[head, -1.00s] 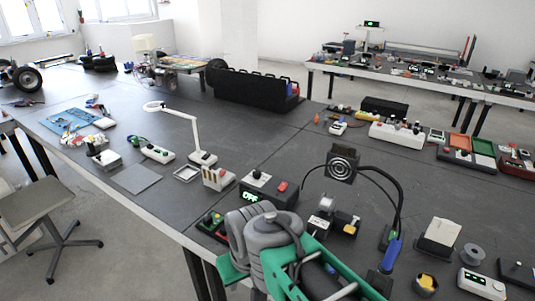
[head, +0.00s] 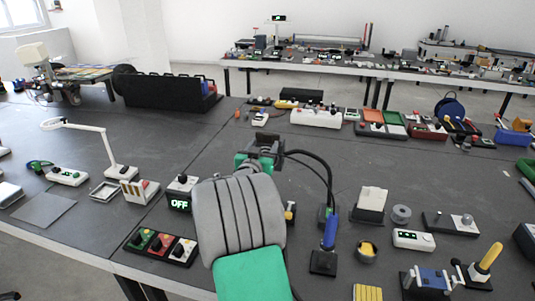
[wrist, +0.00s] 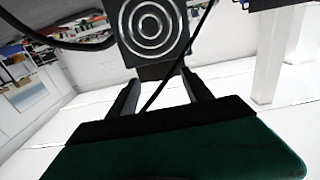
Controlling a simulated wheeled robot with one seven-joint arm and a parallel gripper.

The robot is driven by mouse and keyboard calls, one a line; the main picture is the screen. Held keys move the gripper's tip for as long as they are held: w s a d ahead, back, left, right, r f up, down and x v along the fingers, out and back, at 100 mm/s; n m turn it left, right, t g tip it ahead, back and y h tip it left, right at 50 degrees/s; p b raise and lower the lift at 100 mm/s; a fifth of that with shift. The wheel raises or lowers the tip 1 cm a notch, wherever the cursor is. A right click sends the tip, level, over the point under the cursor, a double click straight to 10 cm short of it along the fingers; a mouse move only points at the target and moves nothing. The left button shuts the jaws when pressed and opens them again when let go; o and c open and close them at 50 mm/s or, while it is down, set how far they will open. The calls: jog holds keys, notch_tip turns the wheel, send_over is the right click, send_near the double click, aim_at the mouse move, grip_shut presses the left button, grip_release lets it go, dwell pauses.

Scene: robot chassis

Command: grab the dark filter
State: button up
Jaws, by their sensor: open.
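The dark filter (wrist: 153,28) is a black square with pale concentric rings. It fills the upper middle of the wrist view, just beyond the fingertips of my gripper (wrist: 161,78). The two fingers stand apart with nothing held between them, and a thin dark cable crosses the gap. In the head view my gripper (head: 262,152) is over the middle of the bench, at the end of my grey and green arm. There it hides most or all of the filter. Black hoses (head: 322,168) run from behind it to a blue-handled tool.
Below the arm on the bench are a box reading OFF (head: 180,204) and a switch panel (head: 162,246). A white card holder (head: 371,200), a grey spool (head: 401,214) and a small white meter (head: 413,240) stand to the right. A black rack (head: 165,92) stands behind.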

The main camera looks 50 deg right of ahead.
aim_at(267, 139)
jog(key=p+x, duration=0.1)
jog(key=x, duration=0.5)
jog(key=shift+w+f+p, duration=0.1)
jog(key=shift+w+p, duration=0.05)
jog(key=shift+p, duration=0.25)
jog(key=shift+c, duration=0.5)
grip_shut()
